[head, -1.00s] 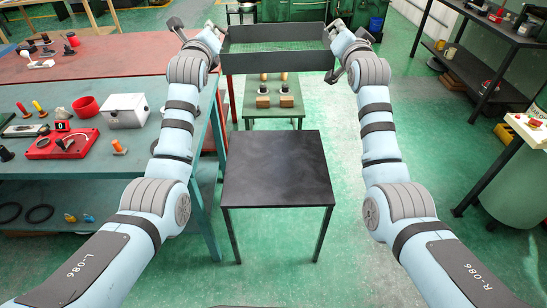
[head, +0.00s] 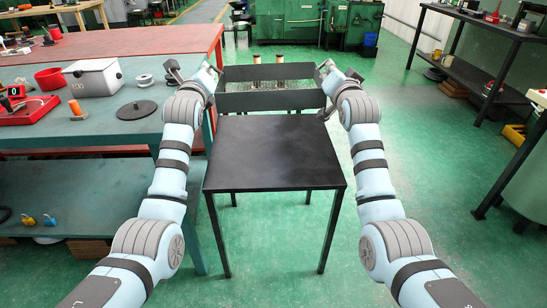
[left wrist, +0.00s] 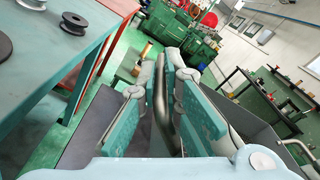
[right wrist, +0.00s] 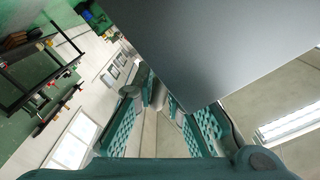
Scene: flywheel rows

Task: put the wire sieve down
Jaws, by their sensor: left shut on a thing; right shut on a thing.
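The wire sieve (head: 270,103) is a rectangular tray with dark walls and a mesh floor. It hangs level between my two grippers, just beyond the black table (head: 275,155) in the head view; its front wall overlaps the table's far edge. I cannot tell whether it touches the table. My left gripper (head: 196,76) is shut on a grey bar handle, seen in the left wrist view (left wrist: 162,100), at the sieve's left end. My right gripper (head: 329,76) is shut at its right end. In the right wrist view the sieve's wall (right wrist: 220,50) hides much, and the handle is unclear.
The black table top is bare. A teal workbench (head: 120,135) stands close on the left, with a white box (head: 93,77), a dark disc (head: 137,110) and a spool. Two upright pieces (head: 268,58) show behind the sieve.

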